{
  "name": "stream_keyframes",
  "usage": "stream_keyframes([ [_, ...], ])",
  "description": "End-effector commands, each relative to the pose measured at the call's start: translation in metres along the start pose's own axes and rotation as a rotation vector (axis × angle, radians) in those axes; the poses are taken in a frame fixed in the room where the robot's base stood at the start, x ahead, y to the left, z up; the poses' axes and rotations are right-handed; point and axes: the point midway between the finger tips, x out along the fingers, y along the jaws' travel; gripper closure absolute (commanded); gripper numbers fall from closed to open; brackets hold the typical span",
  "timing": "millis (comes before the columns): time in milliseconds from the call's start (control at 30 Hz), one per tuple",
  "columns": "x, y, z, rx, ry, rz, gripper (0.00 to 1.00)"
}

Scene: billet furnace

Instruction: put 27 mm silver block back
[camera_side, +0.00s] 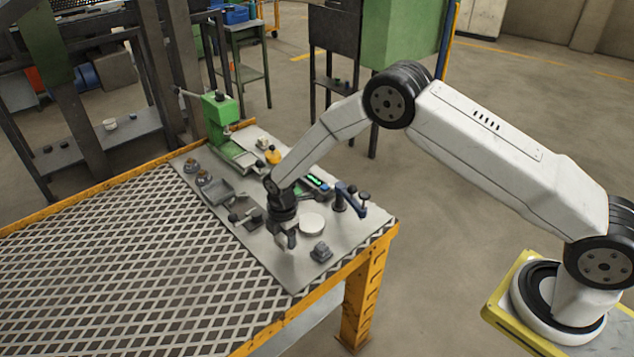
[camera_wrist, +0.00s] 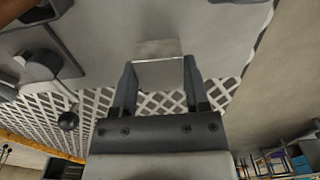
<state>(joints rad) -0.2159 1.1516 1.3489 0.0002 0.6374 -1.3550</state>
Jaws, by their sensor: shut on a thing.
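The silver block (camera_wrist: 158,73) is between my gripper's two dark fingers in the wrist view, with its pale flat faces toward the camera. My gripper (camera_wrist: 159,68) is shut on it. In the side view my gripper (camera_side: 289,242) points down over the near part of the grey plate (camera_side: 277,268). The block cannot be made out there, and the gap between it and the plate cannot be judged. No size marking on the block can be read.
A white round disc (camera_side: 312,223) lies right of my gripper, and a small dark grey holder (camera_side: 320,251) sits nearer the plate's corner. A dark clamp-like fixture (camera_side: 246,216) is at left. A blue stand (camera_side: 345,198) and green press (camera_side: 218,115) rise farther back.

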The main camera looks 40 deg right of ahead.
Motion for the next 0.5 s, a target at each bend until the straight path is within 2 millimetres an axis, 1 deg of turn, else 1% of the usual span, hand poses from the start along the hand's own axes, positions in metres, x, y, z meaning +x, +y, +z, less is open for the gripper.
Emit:
stream_keyframes([
  [33,0.007,-0.001,0.000,0.000,-0.001,-0.003,1.00],
  [200,0.021,0.000,0.000,0.000,0.000,0.000,1.00],
  [500,0.024,0.000,0.000,0.000,0.000,0.001,1.00],
])
